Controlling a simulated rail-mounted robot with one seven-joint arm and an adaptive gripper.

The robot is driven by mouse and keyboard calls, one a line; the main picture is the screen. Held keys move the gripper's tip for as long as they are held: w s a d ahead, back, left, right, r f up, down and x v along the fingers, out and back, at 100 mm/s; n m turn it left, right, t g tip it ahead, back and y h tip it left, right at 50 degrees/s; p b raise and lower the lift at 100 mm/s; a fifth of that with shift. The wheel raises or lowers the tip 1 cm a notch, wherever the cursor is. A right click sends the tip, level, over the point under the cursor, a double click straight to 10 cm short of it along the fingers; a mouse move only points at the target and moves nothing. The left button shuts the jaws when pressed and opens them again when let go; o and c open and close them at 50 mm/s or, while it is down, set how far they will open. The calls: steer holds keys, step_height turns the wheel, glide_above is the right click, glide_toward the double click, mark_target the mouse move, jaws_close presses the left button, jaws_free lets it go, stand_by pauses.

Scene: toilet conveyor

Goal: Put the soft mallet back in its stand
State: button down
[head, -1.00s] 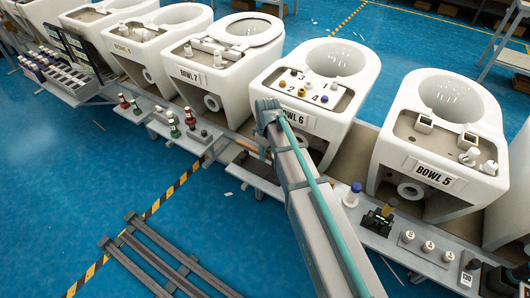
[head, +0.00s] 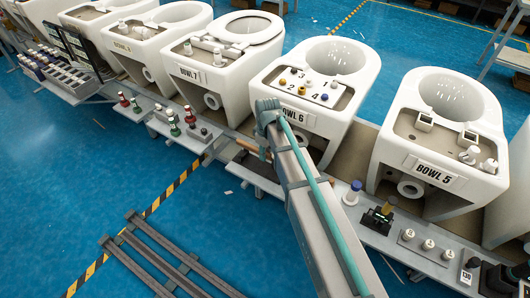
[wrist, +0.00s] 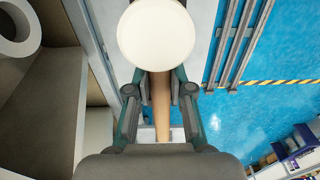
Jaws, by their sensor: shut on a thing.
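The soft mallet shows in the wrist view, with a round cream head (wrist: 157,36) towards the camera's top edge and a tan wooden handle (wrist: 161,118) running down the picture. My gripper (wrist: 159,95) has its two fingers on either side of the handle, just below the head, and is shut on it. In the head view my arm hides most of the gripper; a bit of brown handle (head: 249,147) shows left of the arm, over the bench. I cannot clearly make out the mallet's stand; a pale piece shows behind the handle's lower end in the wrist view.
A narrow grey bench (head: 222,128) runs in front of the white bowls, with Bowl 6 (head: 306,92) behind my arm. Red and green bottles (head: 173,126) stand to the left. A blue-capped white bottle (head: 352,193) and several small pieces stand to the right. Dark rails (head: 160,258) lie on the blue floor.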

steer(key=shift+f+b, duration=0.95)
steer(key=shift+f, duration=1.45)
steer(key=c, duration=0.9)
jaws_free()
steer(key=shift+c, duration=0.2)
steer(key=r, duration=1.2)
steer(key=shift+s+d, duration=0.15)
steer(key=shift+d, duration=0.1)
